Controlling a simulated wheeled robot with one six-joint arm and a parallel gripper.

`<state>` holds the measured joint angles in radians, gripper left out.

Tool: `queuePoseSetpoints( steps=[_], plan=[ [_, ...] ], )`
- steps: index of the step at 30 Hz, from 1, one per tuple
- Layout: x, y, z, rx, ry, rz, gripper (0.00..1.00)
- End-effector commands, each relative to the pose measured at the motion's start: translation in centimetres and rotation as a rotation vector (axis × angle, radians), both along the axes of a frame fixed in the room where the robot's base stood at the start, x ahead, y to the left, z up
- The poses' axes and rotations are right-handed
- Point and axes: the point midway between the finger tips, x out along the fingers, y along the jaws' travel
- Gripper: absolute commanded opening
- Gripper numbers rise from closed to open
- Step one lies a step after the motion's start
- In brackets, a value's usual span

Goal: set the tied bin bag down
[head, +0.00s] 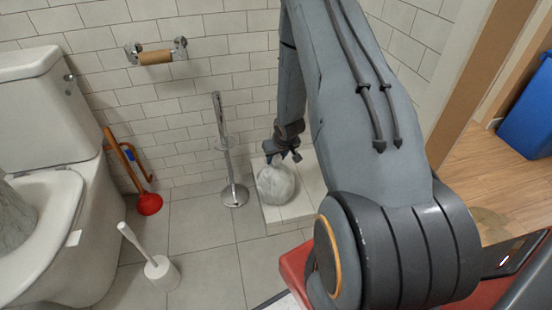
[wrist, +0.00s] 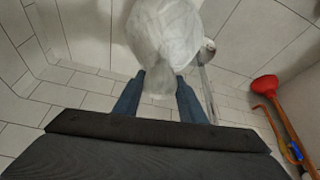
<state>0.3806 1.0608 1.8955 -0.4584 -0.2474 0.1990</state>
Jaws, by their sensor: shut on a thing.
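The tied bin bag (head: 276,186) is a pale, translucent, rounded bag. In the head view it hangs below my gripper (head: 282,155), over the left part of a low white tiled ledge (head: 303,207). I cannot tell whether its bottom touches the ledge. In the wrist view the bag (wrist: 165,35) fills the top middle. Its narrow neck lies between the two blue fingers of my gripper (wrist: 158,88), which is shut on it. The far side of the bag is hidden.
A chrome stand (head: 235,194) is left of the bag. A red plunger (head: 149,203), a white toilet brush (head: 161,271) and a toilet (head: 75,225) are further left. An empty roll holder (head: 156,57) is on the wall. Floor in front of the stand is clear.

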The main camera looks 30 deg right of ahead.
Motion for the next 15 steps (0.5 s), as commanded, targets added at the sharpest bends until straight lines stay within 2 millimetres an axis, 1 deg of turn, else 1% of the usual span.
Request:
queuePoseSetpoints(
  steps=[6, 7, 9, 10, 15],
  plan=[
    [0.06, -0.01, -0.27, 0.000, -0.001, 0.000, 0.00],
    [-0.02, 0.01, -0.29, 0.000, 0.001, 0.000, 0.42],
    [-0.04, 0.01, -0.26, 0.000, 0.001, 0.000, 0.54],
    [-0.04, 0.01, -0.26, 0.000, 0.001, 0.000, 0.56],
    [-0.04, 0.01, -0.26, 0.000, 0.001, 0.000, 0.56]
  ],
)
